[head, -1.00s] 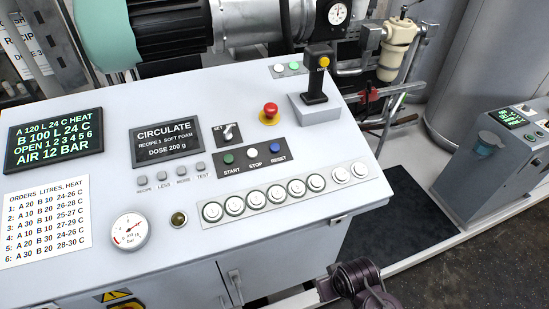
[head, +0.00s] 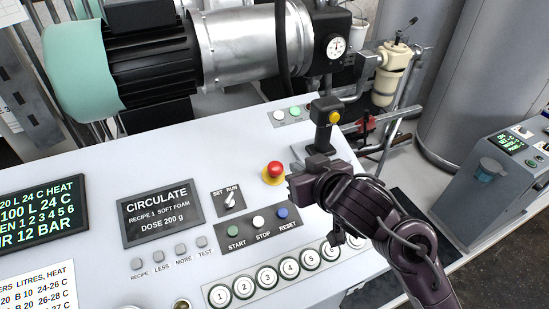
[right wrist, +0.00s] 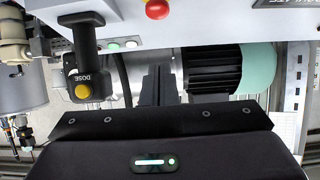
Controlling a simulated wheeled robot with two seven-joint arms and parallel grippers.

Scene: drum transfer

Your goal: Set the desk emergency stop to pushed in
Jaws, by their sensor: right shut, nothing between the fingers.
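The desk emergency stop (head: 274,171) is a red mushroom button on a yellow base on the sloped white desk. In the right wrist view the red button (right wrist: 158,9) shows at the top edge, partly cut off. How far it is pressed I cannot tell. My right gripper (head: 293,188) is over the desk just right of and nearer than the stop, apart from it as far as the head view shows. Its fingers (right wrist: 158,84) are shut and empty. My left gripper is in neither view.
The black joystick with a yellow DOSE button (head: 325,122) stands right behind my right gripper. A SET/RUN switch (head: 230,200), start, stop and reset buttons (head: 258,222) and a row of numbered buttons (head: 290,268) lie close by. The display (head: 160,212) is to the left.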

